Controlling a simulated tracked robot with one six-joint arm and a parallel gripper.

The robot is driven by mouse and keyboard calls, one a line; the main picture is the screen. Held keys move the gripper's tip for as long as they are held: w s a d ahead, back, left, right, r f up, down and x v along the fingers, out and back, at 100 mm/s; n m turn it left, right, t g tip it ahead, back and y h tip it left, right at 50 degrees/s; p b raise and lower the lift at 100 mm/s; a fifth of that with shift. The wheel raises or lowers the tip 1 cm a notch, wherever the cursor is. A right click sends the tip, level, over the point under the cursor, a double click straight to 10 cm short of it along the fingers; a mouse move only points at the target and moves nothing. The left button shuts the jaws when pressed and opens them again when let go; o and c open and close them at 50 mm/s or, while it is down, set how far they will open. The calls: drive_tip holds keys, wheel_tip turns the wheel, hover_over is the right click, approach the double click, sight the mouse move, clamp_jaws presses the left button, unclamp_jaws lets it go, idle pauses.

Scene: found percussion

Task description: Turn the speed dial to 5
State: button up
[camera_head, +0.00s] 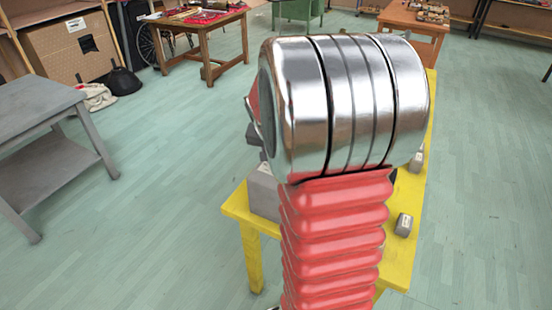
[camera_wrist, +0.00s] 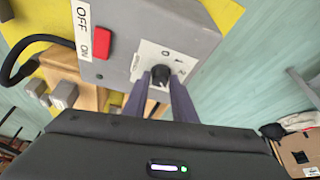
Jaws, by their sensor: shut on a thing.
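The speed dial is a black knob (camera_wrist: 160,75) on a white label plate (camera_wrist: 172,58) on the face of a grey box (camera_wrist: 120,30), seen in the wrist view. Digits 0, 1 and 2 show on the plate; other marks are hidden or too small to read. My gripper (camera_wrist: 160,88) is shut on the knob, a finger on either side. Which way the knob points is hard to tell. A red switch (camera_wrist: 102,42) with OFF and ON labels sits beside the plate. In the head view my arm hides most of the grey box (camera_head: 264,193).
The box stands on a yellow table (camera_head: 240,207). Small grey blocks (camera_head: 403,225) lie at its right side. A black cable (camera_wrist: 30,42) leaves the box.

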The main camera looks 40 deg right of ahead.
drive_tip(key=m+g, duration=0.1)
drive_tip(key=m, duration=0.2)
drive_tip(key=m+g, duration=0.1)
drive_tip(key=m, duration=0.2)
drive_tip(key=shift+w+f, duration=0.1)
drive_tip(key=shift+f, duration=0.1)
drive_tip(key=m+g, duration=0.2)
drive_tip(key=m, duration=0.3)
drive_tip(key=shift+w, duration=0.1)
idle(0.5)
drive_tip(key=o, duration=1)
drive_tip(key=shift+w, duration=0.1)
drive_tip(key=shift+r, duration=0.1)
drive_tip(key=shift+w+a+r, duration=0.15)
drive_tip(key=shift+r, duration=0.25)
drive_tip(key=v, duration=1.3)
drive_tip(key=shift+a+f, duration=0.1)
